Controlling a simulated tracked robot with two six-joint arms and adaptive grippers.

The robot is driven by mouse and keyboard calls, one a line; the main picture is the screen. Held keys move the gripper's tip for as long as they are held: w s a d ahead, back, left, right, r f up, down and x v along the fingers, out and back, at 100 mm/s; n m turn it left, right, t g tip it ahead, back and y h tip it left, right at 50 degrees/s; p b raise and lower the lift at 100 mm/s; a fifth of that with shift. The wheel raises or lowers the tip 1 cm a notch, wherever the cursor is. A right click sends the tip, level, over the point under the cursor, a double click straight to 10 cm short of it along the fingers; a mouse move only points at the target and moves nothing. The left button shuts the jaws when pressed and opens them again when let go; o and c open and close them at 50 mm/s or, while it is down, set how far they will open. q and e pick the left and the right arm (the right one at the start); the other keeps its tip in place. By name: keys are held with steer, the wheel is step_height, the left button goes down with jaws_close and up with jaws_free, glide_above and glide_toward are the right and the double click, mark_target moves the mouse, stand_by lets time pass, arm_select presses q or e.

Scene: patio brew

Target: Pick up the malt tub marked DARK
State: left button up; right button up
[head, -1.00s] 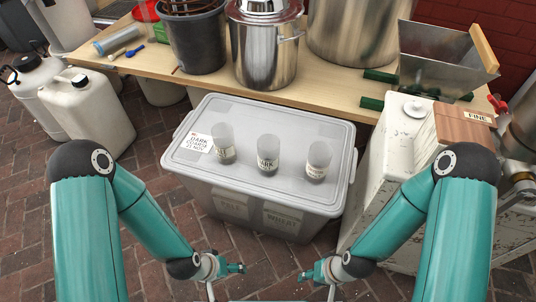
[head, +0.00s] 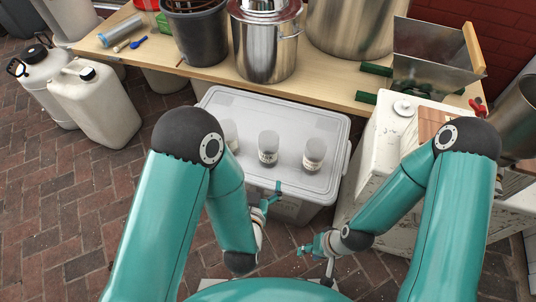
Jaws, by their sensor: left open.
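Three small clear tubs with pale labels stand upright on the grey lidded crate (head: 335,120). The middle tub (head: 268,149) showed a label reading like DARK in the earlier frame; its print is too small to read now. The right tub (head: 314,153) stands clear beside it. The left tub (head: 231,134) is partly hidden by my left arm. My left gripper (head: 268,202) is open and empty at the crate's front edge, below the middle tub and apart from it. My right gripper (head: 311,249) is lower and further right, away from the tubs; its jaws are too small to judge.
A wooden bench (head: 330,83) behind the crate carries a steel pot (head: 264,50), a dark bucket (head: 197,38) and a grain mill (head: 432,58). A white cabinet (head: 384,145) stands close on the right. White jerrycans (head: 98,105) stand left on open brick floor.

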mark_target(266, 159)
arm_select(q)
steer(key=b+x, duration=0.5)
steer(key=x, duration=0.5)
steer(key=shift+b+x, duration=0.8)
steer(key=shift+x, duration=1.9)
steer(key=shift+d+r, duration=0.15)
steer(key=c, duration=1.3)
steer(key=shift+o, duration=0.2)
steer(key=shift+r, duration=0.1)
